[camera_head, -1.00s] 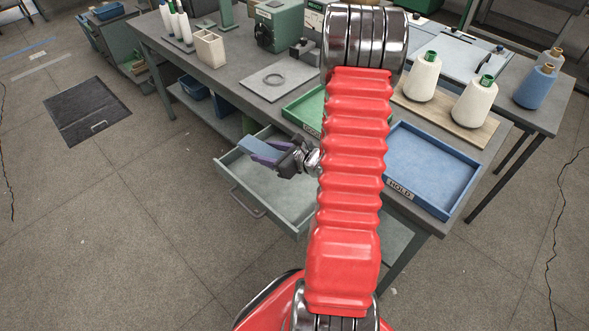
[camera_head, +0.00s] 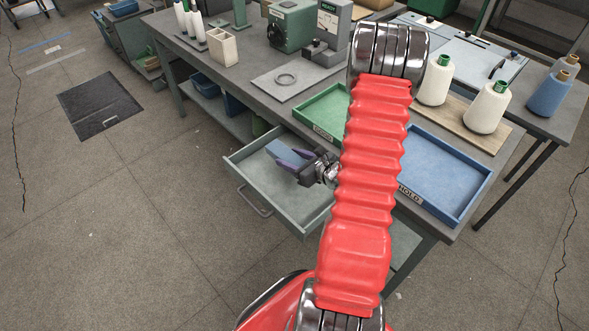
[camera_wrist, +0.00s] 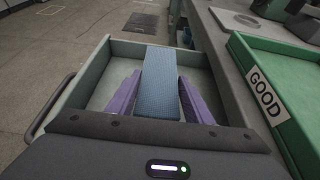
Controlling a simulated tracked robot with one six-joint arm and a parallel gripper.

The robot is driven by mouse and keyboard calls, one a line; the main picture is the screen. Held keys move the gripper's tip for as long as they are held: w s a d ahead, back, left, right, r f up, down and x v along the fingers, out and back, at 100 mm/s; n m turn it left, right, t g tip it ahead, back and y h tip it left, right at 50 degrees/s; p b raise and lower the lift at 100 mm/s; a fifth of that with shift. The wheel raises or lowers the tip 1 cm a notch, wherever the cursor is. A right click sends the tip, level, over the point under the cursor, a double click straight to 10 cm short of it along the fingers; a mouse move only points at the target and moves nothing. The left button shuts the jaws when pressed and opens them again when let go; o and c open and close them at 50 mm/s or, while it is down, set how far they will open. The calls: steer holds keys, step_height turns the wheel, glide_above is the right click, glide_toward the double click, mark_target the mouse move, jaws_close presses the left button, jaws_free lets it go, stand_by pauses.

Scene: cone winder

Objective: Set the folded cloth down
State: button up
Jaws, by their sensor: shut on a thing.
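The folded cloth is a flat blue strip; in the wrist view the cloth (camera_wrist: 160,84) lies between the two purple fingers of my gripper (camera_wrist: 162,98). My gripper is shut on it. In the head view the gripper (camera_head: 290,158) is over the open drawer, and a small bit of the cloth (camera_head: 277,149) shows at the fingertips. The open grey drawer (camera_head: 253,203) juts from the bench front; in the wrist view its walls (camera_wrist: 84,74) surround the cloth on the far and left sides. The height of the cloth above the drawer floor is hard to tell.
A green tray (camera_head: 320,117) marked GOOD and a blue tray (camera_head: 470,205) marked HOLD stand on the bench (camera_head: 262,88). Yarn cones (camera_head: 487,107) stand on a wooden board. A dark mat (camera_head: 99,106) lies on the open floor at the left.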

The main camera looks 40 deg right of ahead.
mark_target(291, 176)
steer(key=shift+f, duration=1)
steer(key=shift+f, duration=2.1)
steer(key=o, duration=1)
steer(key=shift+f, duration=0.1)
steer(key=shift+o, duration=0.2)
steer(key=v, duration=1.2)
